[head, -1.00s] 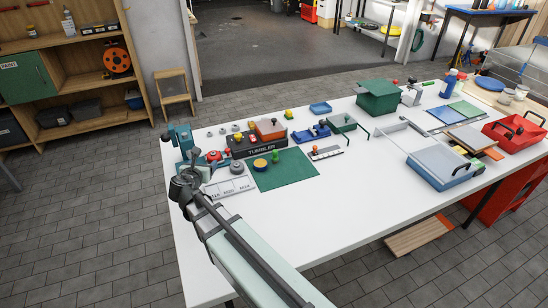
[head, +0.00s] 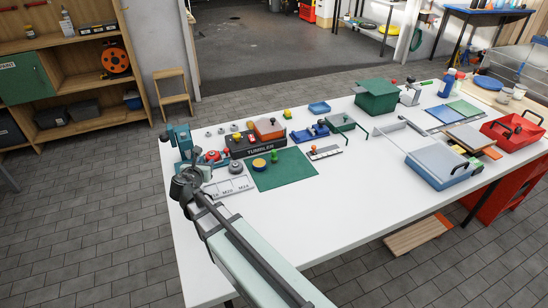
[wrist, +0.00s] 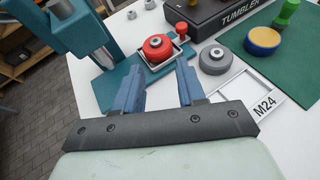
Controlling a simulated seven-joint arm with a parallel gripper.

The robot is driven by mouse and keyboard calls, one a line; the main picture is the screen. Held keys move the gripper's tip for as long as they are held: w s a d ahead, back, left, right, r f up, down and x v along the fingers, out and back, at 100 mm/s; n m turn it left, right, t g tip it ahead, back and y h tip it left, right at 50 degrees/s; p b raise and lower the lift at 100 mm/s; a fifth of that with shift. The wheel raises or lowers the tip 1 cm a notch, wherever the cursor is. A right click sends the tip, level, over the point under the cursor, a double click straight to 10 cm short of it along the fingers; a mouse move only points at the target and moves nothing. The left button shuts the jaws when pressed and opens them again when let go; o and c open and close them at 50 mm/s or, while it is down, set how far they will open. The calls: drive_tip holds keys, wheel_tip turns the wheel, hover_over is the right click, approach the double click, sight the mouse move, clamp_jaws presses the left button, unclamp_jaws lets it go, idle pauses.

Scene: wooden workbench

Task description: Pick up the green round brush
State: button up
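A small upright green piece with a rounded knob (wrist: 287,12) stands on the green mat; it also shows in the head view (head: 275,157). It looks like the green round brush, but bristles cannot be made out. A yellow-topped round piece with a blue base (wrist: 262,41) sits beside it. My gripper (wrist: 158,72) is open, its two blue fingers apart with nothing gripped. It is over the left end of the bench, to the left of the green piece and apart from it. In the head view my arm largely hides the fingers.
A red round piece (wrist: 157,47) in a small tray lies beyond my fingertips. A grey round piece (wrist: 214,58), a labelled white tray (wrist: 250,92) and a black TUMBLER box (wrist: 215,15) are close by. A teal press-like stand (wrist: 80,32) rises at left. The bench front middle (head: 330,210) is clear.

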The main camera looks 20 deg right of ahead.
drive_tip(key=d+r+m+g+h, duration=0.15)
drive_tip(key=d+r+m, duration=0.25)
drive_tip(key=d, duration=1)
drive_tip(key=w+d+r+m+g+h, duration=0.15)
drive_tip(key=d+r+m, duration=0.25)
drive_tip(key=d, duration=1.1)
drive_tip(key=s+d+r+m+g, duration=0.15)
drive_tip(key=d+r+m, duration=0.25)
drive_tip(key=d, duration=1)
drive_tip(key=m+g+y, duration=0.5)
drive_tip(key=m+y, duration=0.5)
drive_tip(key=y, duration=0.1)
approach(274, 155)
drive_tip(key=w+f, duration=0.1)
drive_tip(key=f, duration=0.2)
drive_tip(key=w+a+f, duration=0.1)
drive_tip(key=f, duration=0.1)
drive_tip(key=shift+w+f, duration=0.1)
drive_tip(key=shift+w, duration=0.3)
drive_tip(key=shift+f, duration=0.9)
drive_tip(key=shift+x, duration=1.85)
drive_tip(key=shift+s+d+f, duration=0.1)
drive_tip(key=shift+s+d, duration=0.05)
